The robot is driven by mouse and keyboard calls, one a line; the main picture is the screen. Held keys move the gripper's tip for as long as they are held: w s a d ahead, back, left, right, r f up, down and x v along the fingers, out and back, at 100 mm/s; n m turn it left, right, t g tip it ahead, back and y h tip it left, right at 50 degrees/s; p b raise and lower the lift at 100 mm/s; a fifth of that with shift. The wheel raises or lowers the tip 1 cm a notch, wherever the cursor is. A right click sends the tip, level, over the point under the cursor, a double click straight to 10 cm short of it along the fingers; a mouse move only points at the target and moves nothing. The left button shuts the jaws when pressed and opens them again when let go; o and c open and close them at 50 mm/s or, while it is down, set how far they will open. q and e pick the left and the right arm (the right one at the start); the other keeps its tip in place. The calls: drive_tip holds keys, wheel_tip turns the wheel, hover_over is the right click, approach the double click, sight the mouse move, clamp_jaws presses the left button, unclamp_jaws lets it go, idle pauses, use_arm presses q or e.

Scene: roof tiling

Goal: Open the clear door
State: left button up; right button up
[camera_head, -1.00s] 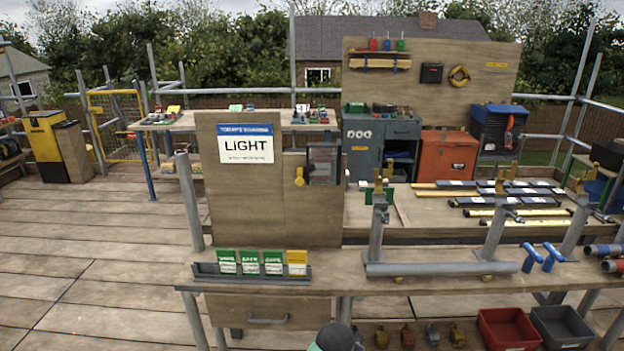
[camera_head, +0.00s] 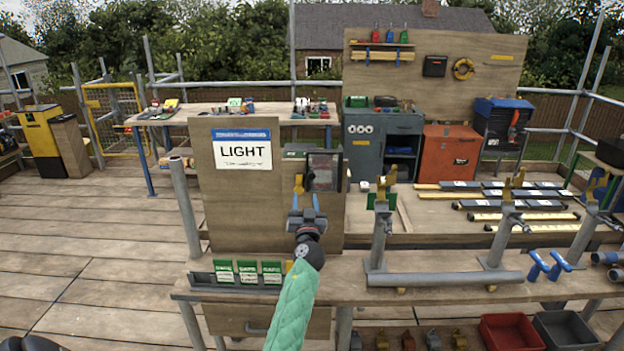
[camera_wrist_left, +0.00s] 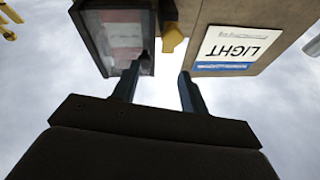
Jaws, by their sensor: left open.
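A small dark-framed box with a clear door (camera_head: 323,171) is fixed to the upright wooden board, right of the LIGHT sign. The door looks shut, with something red and pale behind it in the left wrist view (camera_wrist_left: 122,42). A yellow piece (camera_head: 298,184) sits on the board just left of the box; it also shows in the wrist view (camera_wrist_left: 172,38). My left gripper (camera_head: 306,199) is open and empty in front of the board, just below the yellow piece and box. Its two fingers (camera_wrist_left: 158,85) point up at them, apart from both. My right gripper is not in view.
The LIGHT sign (camera_head: 242,150) is on the board left of the box. Below, a rack of green cards (camera_head: 248,272) stands on the bench (camera_head: 450,289). Metal posts with yellow tops (camera_head: 380,232) rise from the bench to the right.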

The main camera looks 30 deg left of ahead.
sight(311, 177)
use_arm(q)
drive_tip(key=shift+n+t+h, duration=0.4)
drive_tip(key=shift+t+h, duration=0.4)
drive_tip(key=shift+t, duration=0.1)
drive_tip(key=w+r+p, duration=0.1)
drive_tip(key=w, duration=0.1)
drive_tip(key=w+a+r+p, duration=0.1)
drive_tip(key=w+r+p, duration=0.1)
drive_tip(key=w+r, duration=0.1)
drive_tip(key=shift+w+a, duration=0.2)
drive_tip(key=shift+w, duration=0.15)
drive_tip(key=shift+w+a+r+p, duration=0.1)
drive_tip(key=shift+w+a+p, duration=0.25)
drive_tip(key=shift+w, duration=0.1)
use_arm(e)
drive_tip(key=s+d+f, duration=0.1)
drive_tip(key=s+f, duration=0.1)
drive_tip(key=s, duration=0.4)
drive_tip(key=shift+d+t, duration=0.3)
use_arm(q)
drive_tip(key=shift+c, duration=0.2)
clamp_jaws()
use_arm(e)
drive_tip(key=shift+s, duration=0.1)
